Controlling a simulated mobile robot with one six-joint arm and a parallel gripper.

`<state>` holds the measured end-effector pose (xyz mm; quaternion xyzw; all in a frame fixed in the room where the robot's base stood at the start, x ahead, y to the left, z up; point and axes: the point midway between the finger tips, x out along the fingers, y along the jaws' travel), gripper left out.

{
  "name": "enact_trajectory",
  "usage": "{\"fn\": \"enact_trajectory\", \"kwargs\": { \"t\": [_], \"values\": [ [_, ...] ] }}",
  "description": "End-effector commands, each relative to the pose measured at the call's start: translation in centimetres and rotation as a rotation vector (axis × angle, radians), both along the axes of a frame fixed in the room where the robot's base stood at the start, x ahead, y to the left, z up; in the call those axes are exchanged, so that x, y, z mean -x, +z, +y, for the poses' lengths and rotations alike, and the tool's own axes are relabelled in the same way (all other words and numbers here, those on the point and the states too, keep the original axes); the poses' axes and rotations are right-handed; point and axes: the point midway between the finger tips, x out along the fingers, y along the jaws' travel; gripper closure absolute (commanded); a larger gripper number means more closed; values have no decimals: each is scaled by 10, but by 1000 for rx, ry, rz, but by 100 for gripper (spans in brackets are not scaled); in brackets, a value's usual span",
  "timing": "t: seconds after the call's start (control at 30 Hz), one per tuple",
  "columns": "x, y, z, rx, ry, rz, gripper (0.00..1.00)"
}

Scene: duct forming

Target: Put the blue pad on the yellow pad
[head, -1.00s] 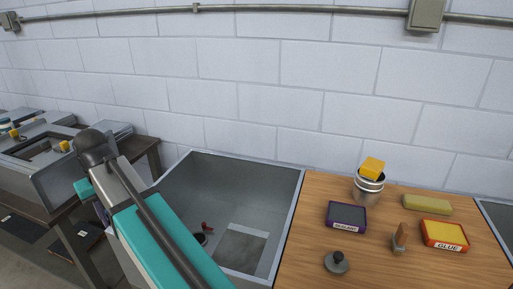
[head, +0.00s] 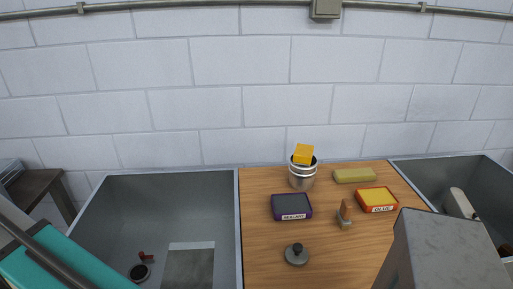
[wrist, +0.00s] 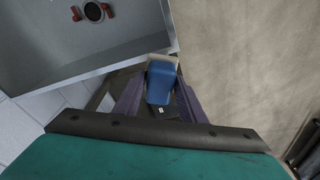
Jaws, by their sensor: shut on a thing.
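In the wrist view my gripper (wrist: 160,82) has its purple fingers shut on a blue block with a pale end (wrist: 160,80), which looks like the blue pad. It is held above the floor near a grey bin's edge. The gripper is outside the head view. In the head view, an orange tray marked GLUE with a yellow top (head: 377,197) sits on the right of the wooden table; it looks like the yellow pad. A yellow-orange block (head: 304,154) on a metal can and a pale yellow bar (head: 355,175) are also there.
A purple tray with a dark pad (head: 292,205), a wooden-handled tool (head: 345,214) and a grey knobbed disc (head: 296,255) stand on the table (head: 258,235). Grey bins flank it, the left one (head: 130,215) holding red fittings. A large grey block (head: 440,250) hides the table's front right.

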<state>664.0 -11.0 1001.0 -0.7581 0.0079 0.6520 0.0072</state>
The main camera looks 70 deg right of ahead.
Motion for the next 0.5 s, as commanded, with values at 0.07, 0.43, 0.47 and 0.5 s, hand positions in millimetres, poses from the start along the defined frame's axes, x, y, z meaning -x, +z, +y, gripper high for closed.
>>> {"fn": "enact_trajectory", "kwargs": {
  "t": [0.07,0.43,0.47,0.5],
  "values": [
    [0,0,3,0,5,0,86],
    [1,4,-9,0,-74,2,86],
    [2,5,-15,-1,-100,3,86],
    [3,6,-23,-1,-138,3,86]
  ]
}}
